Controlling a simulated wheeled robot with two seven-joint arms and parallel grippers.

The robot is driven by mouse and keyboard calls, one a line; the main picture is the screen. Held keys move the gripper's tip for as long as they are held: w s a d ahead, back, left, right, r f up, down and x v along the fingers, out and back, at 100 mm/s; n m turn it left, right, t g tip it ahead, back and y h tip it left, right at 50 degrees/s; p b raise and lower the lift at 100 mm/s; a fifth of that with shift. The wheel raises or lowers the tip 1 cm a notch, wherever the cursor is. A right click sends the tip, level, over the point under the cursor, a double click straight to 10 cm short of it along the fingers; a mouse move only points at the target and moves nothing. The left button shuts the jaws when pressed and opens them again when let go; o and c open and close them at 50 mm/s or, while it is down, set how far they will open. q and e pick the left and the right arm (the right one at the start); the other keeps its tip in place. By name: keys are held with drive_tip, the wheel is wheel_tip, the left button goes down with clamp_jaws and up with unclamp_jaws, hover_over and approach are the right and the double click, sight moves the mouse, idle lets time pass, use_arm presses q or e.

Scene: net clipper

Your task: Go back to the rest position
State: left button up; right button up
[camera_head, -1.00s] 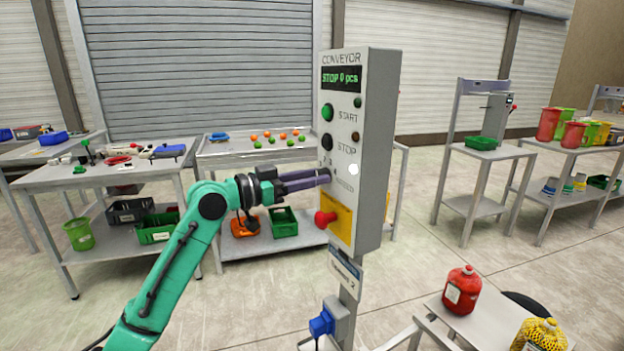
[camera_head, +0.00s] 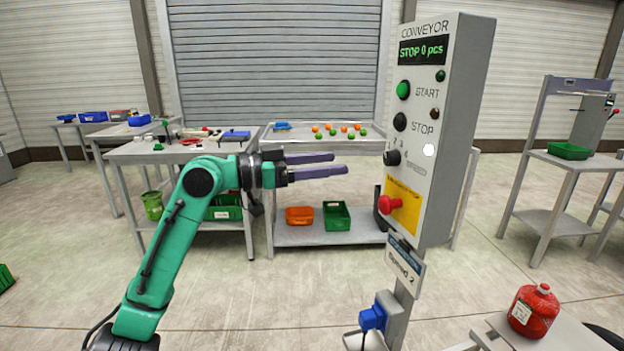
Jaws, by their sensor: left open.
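My left gripper (camera_head: 340,163) is open and empty, with its two purple fingers apart and pointing right. It is held in the air left of the conveyor control box (camera_head: 432,140), with a clear gap to it in the picture. The box has a green START button (camera_head: 403,90), a black STOP button (camera_head: 400,122), a black speed knob (camera_head: 392,158) and a red emergency button (camera_head: 390,204). Its display (camera_head: 422,50) reads "STOP 0 pcs". A plate under it reads "Speed 2". My right gripper is not in view.
Behind my left arm stand a table (camera_head: 130,152) with tools and a table (camera_head: 290,134) with orange and green balls. Orange and green crates (camera_head: 337,217) sit on its lower shelf. A red jug (camera_head: 534,311) stands on a low table at front right. Floor between is open.

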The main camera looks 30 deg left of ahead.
use_arm(q)
drive_tip(key=v, duration=0.3)
drive_tip(key=shift+s, duration=0.15)
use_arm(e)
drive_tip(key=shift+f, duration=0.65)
